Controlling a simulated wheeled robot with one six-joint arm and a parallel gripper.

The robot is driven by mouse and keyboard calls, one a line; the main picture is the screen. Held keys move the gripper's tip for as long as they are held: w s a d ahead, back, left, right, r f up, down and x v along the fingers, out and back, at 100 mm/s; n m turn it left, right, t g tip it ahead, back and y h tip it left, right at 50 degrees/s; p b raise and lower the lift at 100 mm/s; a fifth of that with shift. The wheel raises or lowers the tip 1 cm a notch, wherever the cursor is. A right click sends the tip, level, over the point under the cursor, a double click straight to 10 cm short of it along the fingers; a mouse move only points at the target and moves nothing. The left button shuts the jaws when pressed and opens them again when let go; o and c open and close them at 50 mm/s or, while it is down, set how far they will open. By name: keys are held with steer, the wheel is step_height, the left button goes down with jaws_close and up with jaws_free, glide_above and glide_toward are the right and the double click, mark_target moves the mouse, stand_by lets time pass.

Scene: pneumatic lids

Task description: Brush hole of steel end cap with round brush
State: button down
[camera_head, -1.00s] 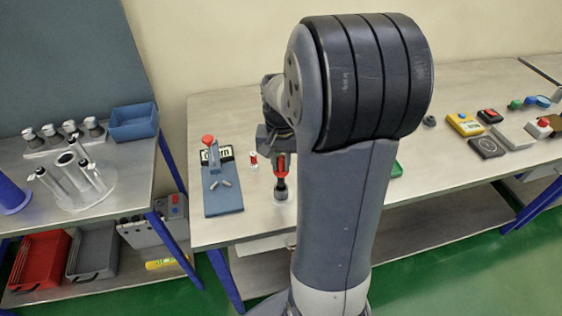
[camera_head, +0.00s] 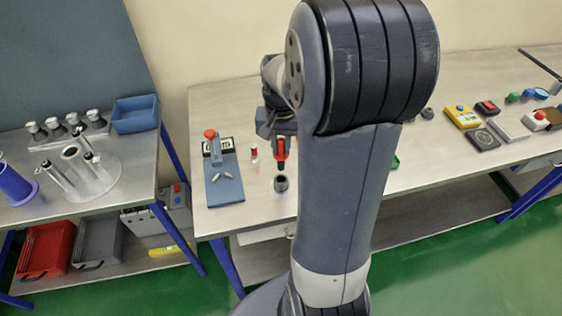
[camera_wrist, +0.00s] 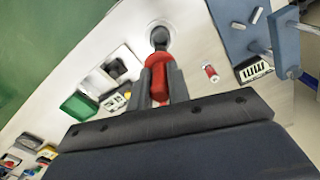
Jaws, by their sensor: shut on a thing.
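My gripper (camera_head: 281,143) is shut on the red handle of the round brush (camera_wrist: 157,70), and the brush points down with its dark head lowest. The brush's red part also shows in the head view (camera_head: 281,150). Below it a short dark grey round cap (camera_head: 281,184), which looks like the steel end cap, stands on the bench with its opening up. The brush tip looks just above the cap, apart from it. In the wrist view the cap (camera_wrist: 159,32) lies beyond the brush head, which partly covers it. Whether they line up exactly is hard to tell.
A blue fixture (camera_head: 224,190) with a red knob stands left of the cap, and a small red-and-white vial (camera_head: 254,152) stands between them. A green box (camera_wrist: 82,106) lies to the other side. Several items sit on the bench's right. Bare bench surrounds the cap.

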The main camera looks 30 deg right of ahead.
mark_target(281, 163)
steer(key=shift+r+b, duration=0.45)
steer(key=shift+r, duration=0.3)
steer(key=shift+f+b, duration=2.1)
steer(key=shift+f, duration=0.55)
steer(key=shift+f, duration=0.15)
steer(key=shift+f+b, duration=0.95)
steer(key=shift+f, duration=0.55)
steer(key=shift+r+p, duration=1.1)
steer(key=shift+p, duration=0.15)
steer(key=shift+f+b, duration=0.7)
steer(key=shift+f, duration=0.4)
steer(key=shift+r, duration=0.1)
stand_by(0.3)
